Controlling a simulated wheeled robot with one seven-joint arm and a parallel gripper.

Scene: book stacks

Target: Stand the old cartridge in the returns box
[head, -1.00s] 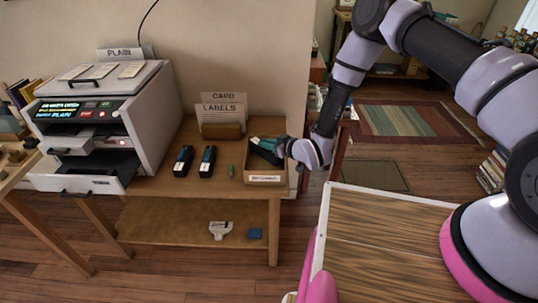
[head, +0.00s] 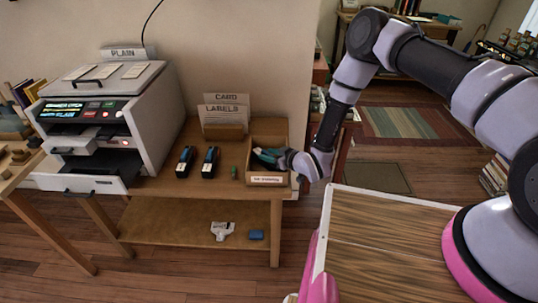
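The returns box (head: 268,181) is a small open wooden box with a white label on its front, at the right end of the wooden table. My gripper (head: 263,156) reaches in from the right at the box's opening. Dark and teal shapes show at its tip; I cannot tell fingers from a held cartridge, nor whether it is open or shut. I cannot tell which cartridge is the old one.
A printer (head: 105,125) with an open drawer stands on the left of the table. A card and labels holder (head: 224,120) stands behind the cartridges. A small green item (head: 234,173) lies beside the box. The lower shelf (head: 170,222) holds a white tool and a blue block.

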